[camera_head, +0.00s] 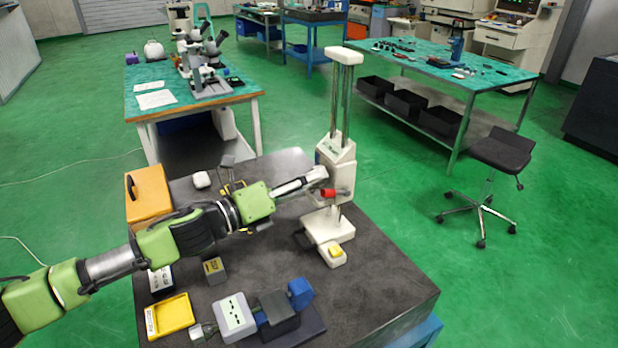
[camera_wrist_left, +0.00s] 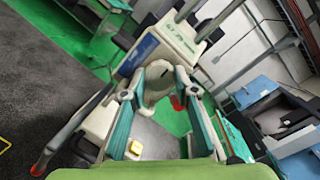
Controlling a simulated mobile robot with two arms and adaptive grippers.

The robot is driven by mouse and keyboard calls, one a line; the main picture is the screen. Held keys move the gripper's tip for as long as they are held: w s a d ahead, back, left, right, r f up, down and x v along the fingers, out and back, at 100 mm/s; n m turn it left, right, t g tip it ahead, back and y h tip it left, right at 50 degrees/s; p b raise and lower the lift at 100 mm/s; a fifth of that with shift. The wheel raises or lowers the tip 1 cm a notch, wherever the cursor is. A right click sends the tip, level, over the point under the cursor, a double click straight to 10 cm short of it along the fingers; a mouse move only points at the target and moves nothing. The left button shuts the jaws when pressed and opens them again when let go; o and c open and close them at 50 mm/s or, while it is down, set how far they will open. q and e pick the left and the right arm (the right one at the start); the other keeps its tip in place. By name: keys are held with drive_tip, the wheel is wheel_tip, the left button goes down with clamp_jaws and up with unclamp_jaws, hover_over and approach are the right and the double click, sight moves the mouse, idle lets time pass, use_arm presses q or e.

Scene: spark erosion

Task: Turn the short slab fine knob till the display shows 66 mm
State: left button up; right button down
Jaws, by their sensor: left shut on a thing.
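The height gauge (camera_head: 335,162) is a white unit on two upright metal columns, standing on a dark stone slab (camera_head: 375,275). Its head carries a red-ended handle (camera_head: 328,192). My left gripper (camera_head: 318,176) reaches in from the left to the front of the head. In the left wrist view, the two fingers of the gripper (camera_wrist_left: 157,92) are on either side of a pale rounded knob (camera_wrist_left: 155,76), with the gauge's head (camera_wrist_left: 165,45) behind it. The fingers hide part of the knob. The display reading is too small to make out. My right gripper is not in view.
An orange case (camera_head: 148,193) stands at the left. The slab's right side is clear.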

use_arm(q)
drive_tip(key=shift+w+a+n+g+h+p, duration=0.1)
drive_tip(key=shift+n+g+h+p, duration=0.55)
drive_tip(key=shift+n+p, duration=3.25)
drive_tip(key=shift+w+a+n+g+h+p, duration=0.1)
drive_tip(key=shift+n+g+h+p, duration=0.55)
drive_tip(key=shift+n, duration=6.2)
drive_tip(key=shift+w+n+g+h+p, duration=0.15)
drive_tip(key=shift+n+g+p, duration=0.75)
drive_tip(key=shift+n+p, duration=3.15)
drive_tip(key=n+b, duration=0.2)
drive_tip(key=n, duration=0.1)
drive_tip(key=shift+b, duration=0.3)
drive_tip(key=o, duration=1.1)
drive_tip(key=shift+f, duration=0.1)
